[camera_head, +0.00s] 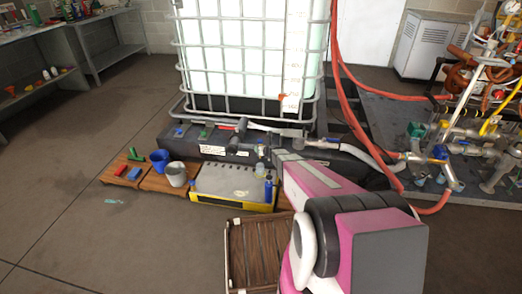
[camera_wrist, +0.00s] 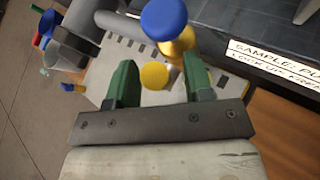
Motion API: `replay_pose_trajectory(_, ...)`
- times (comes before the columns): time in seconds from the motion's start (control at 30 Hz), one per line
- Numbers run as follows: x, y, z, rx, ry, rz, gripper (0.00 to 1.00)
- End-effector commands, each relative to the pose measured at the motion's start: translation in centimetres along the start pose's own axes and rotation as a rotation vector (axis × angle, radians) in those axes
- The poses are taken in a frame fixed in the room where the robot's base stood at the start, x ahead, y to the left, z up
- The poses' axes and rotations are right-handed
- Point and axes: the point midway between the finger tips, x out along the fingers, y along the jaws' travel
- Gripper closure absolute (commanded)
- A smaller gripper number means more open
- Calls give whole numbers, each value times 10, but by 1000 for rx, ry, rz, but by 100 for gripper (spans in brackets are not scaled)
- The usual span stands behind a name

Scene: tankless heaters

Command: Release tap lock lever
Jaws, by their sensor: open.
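In the wrist view my gripper (camera_wrist: 157,85) is open, its two green fingers apart with nothing held between them. Just beyond the fingertips are a round blue knob (camera_wrist: 165,18) and a yellow part (camera_wrist: 180,45) below it. A round yellow piece (camera_wrist: 155,77) shows in the gap between the fingers; I cannot tell how far beyond them it lies. A grey pipe-like part (camera_wrist: 90,16) is at upper left. I cannot tell for sure which piece is the tap's lock lever. In the head view my pink arm hides my fingertips.
A white caged tank (camera_head: 250,50) stands on a dark base with a label (camera_head: 212,151). Before it are a yellow-edged drip tray (camera_head: 225,184), a blue bottle (camera_head: 268,188), a blue bucket (camera_head: 160,160) and a grey bucket (camera_head: 176,174). A wooden crate (camera_head: 262,253) is nearer. Floor at left is clear.

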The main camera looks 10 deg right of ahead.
Motion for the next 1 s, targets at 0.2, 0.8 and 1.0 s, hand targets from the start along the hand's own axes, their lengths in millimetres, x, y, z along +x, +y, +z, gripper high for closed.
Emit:
replay_pose_trajectory(0.2,-14,1,0,0,0,0,53)
replay_pose_trajectory(0.8,-107,0,0,0,0,-1,53)
replay_pose_trajectory(1.0,-108,0,0,0,0,0,53)
